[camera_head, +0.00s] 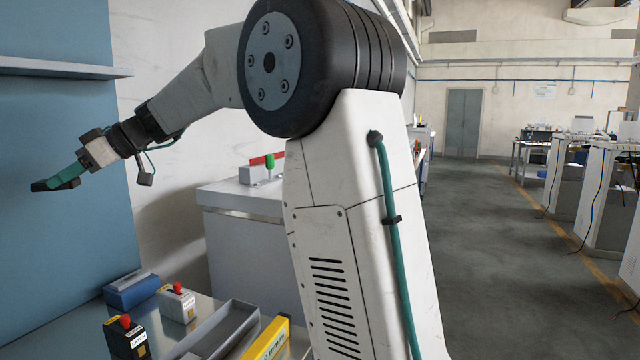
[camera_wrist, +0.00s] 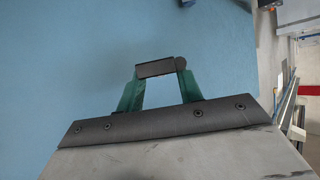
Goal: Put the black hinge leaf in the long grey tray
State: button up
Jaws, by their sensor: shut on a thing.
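My gripper (camera_head: 66,176), with green fingers, is at the left of the head view, high above the bench and in front of a blue panel. It is shut on the black hinge leaf (camera_head: 41,186), a small dark piece at the fingertips. In the wrist view the leaf (camera_wrist: 155,69) lies crosswise between the two green fingers, with a rounded knuckle at its right end. The long grey tray (camera_head: 243,308) stands on the bench at the bottom of the head view, below and to the right of my gripper. Its inside shows only in part.
Left of the tray are a black box with a red button (camera_head: 140,344), a white one (camera_head: 185,308) and a blue container (camera_head: 132,293). A yellow item (camera_head: 268,342) stands close to its right. A shelf (camera_head: 60,68) juts from the blue panel above my gripper.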

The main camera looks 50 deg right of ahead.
aim_at(227, 330)
jog(key=z, duration=0.05)
jog(key=k, duration=0.1)
jog(key=z, duration=1.35)
jog(key=i, duration=0.5)
